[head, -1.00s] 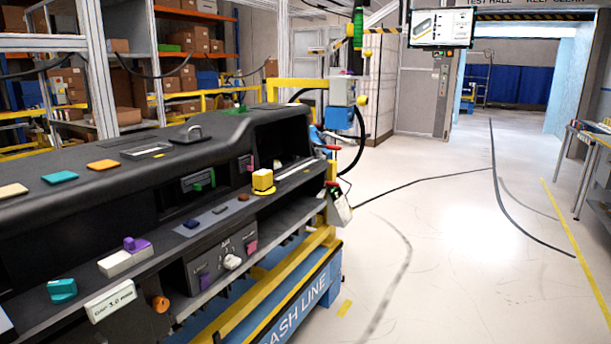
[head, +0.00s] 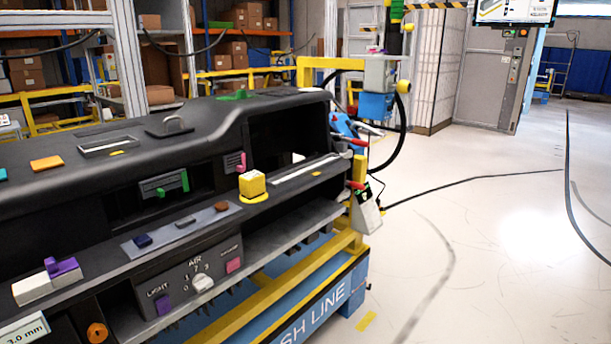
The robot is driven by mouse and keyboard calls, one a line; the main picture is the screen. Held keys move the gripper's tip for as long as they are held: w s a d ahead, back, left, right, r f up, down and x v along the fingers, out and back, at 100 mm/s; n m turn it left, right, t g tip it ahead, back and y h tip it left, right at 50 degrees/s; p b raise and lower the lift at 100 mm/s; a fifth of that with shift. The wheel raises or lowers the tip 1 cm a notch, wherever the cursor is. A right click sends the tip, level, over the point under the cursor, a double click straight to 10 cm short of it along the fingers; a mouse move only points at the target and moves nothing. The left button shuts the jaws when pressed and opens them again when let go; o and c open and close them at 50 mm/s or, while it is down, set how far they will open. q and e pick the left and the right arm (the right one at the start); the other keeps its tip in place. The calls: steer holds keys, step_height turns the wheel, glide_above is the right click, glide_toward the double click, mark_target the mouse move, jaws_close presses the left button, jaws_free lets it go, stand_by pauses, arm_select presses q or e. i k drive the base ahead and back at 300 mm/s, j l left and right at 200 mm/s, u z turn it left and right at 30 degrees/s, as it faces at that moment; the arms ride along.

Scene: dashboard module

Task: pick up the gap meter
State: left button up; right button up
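No object in view carries a readable "gap meter" name, so I cannot tell for sure which one it is. A small white device with a dark, green-marked top (head: 366,214) hangs tilted at the right end of the dashboard stand, below a red-tipped part. A white block with a purple piece on it (head: 46,282) lies on the dashboard's lower ledge at the left. Below it a white label (head: 22,331), cut by the frame edge, reads "3.0 mm". Neither of my grippers is in view.
The black dashboard module (head: 240,115) fills the left, on a blue and yellow stand (head: 325,305). A yellow cube (head: 252,184) sits on its ledge. A yellow post with a grey and blue unit (head: 377,90) stands behind its right end.

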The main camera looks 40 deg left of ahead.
mark_target(252, 185)
steer(key=i+l+u, duration=0.1)
steer(key=i, duration=0.45)
steer(key=i+l+u, duration=0.15)
steer(key=i, duration=0.35)
steer(key=i+l+u, duration=0.1)
steer(key=i+u, duration=0.2)
steer(key=u, duration=0.2)
steer(key=i+l+u, duration=0.25)
steer(key=u, duration=0.2)
steer(key=i+l+u, duration=0.25)
steer(key=u, duration=0.25)
steer(key=i+l+u, duration=0.15)
steer(key=l+u, duration=0.35)
steer(key=i+l+u, duration=0.1)
steer(key=l+u, duration=0.35)
steer(key=j, duration=0.1)
